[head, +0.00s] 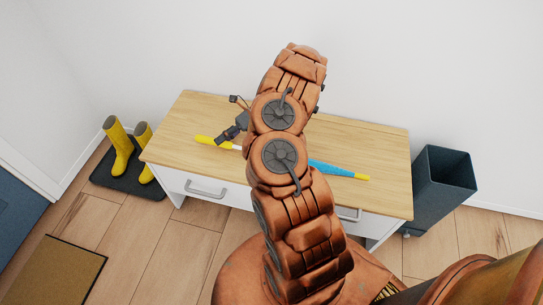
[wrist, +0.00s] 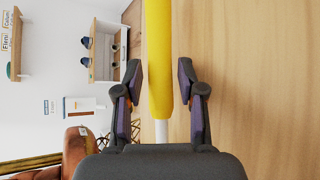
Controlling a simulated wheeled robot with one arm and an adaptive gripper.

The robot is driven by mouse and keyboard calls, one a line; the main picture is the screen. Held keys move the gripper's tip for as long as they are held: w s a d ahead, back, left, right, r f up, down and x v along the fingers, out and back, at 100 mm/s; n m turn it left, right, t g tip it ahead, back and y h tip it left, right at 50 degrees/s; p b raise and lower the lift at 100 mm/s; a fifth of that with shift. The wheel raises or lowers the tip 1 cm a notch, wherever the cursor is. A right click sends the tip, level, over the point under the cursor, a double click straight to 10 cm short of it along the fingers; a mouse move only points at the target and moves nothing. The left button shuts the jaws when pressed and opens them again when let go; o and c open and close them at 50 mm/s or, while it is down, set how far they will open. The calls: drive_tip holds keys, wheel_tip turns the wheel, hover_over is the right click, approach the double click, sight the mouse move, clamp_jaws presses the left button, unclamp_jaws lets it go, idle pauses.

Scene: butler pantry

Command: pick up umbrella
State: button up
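The umbrella lies across the wooden top of a white drawer bench. In the head view its blue canopy (head: 333,169) with a yellow tip is right of my arm, and its yellow handle (head: 205,140) is at the left; my arm hides the middle. My gripper (head: 229,133) is at the handle end. In the wrist view the yellow handle (wrist: 159,50) and a short piece of white shaft run between the fingers of my gripper (wrist: 159,75). The gripper is open, with a narrow gap on each side of the handle.
The bench top (head: 375,146) is otherwise clear where visible. Yellow boots (head: 119,146) stand on a dark mat at the left. A dark bin (head: 441,190) stands to the right. A brown doormat (head: 52,272) lies at lower left. The wall is close behind the bench.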

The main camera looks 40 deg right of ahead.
drive_tip(key=shift+c, duration=0.2)
clamp_jaws()
idle(0.3)
